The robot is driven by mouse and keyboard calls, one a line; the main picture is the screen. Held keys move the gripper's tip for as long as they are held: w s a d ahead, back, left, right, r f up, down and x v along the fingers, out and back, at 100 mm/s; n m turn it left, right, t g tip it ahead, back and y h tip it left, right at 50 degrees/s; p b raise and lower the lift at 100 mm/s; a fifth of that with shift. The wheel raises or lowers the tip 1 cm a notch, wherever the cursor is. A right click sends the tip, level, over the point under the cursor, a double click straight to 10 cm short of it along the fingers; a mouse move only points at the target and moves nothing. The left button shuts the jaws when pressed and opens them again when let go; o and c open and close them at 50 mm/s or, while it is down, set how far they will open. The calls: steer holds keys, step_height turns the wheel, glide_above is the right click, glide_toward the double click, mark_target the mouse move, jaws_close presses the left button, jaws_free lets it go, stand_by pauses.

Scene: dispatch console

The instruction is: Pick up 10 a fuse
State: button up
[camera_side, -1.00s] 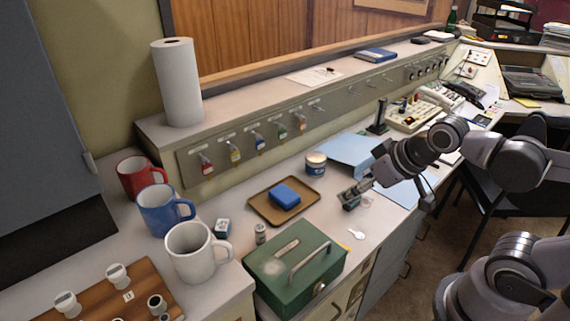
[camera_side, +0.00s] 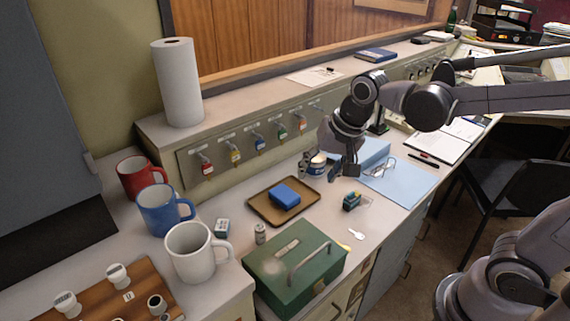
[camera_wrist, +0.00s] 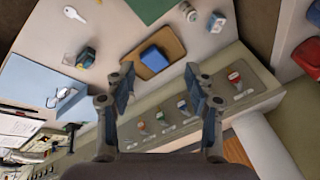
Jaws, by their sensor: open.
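I cannot read which item is the 10 A fuse. Small candidates are a grey labelled cylinder (camera_side: 260,233) and a small box (camera_side: 222,227) left of the green cash box, and white labelled cylinders (camera_side: 117,275) on a wooden board (camera_side: 95,288). A dark blue and black small item (camera_side: 352,201) lies right of the tray, apart from my gripper.
The brown tray (camera_side: 263,212) holds a blue block (camera_side: 285,195). The green cash box (camera_side: 294,264) and several mugs (camera_side: 192,254) stand left and front. A key (camera_side: 356,234) lies near the front edge. Coloured tags (camera_side: 235,155) hang on the back panel. A blue folder (camera_side: 400,187) lies right.

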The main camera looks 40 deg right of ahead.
steer(key=w+a+f+m+g, duration=0.2)
steer(key=w+a+f+m, duration=0.25)
steer(key=w, duration=0.25)
steer(key=m+g, duration=0.2)
steer(key=m, duration=0.5)
glide_toward(259, 227)
steer(key=shift+w+d+f, duration=0.15)
steer(key=shift+w, duration=0.25)
steer(key=shift+f, duration=0.3)
steer(key=shift+m, duration=0.25)
step_height(259, 227, down, 5)
steer(key=shift+f, duration=0.1)
steer(key=shift+s+a+f, duration=0.1)
steer(key=shift+a+f, duration=0.05)
steer(key=shift+f, duration=1.2)
steer(key=shift+s+a+f, duration=0.1)
steer(key=shift+s+f, duration=0.05)
steer(key=shift+f, duration=1.25)
steer(key=shift+c, duration=0.3)
jaws_close()
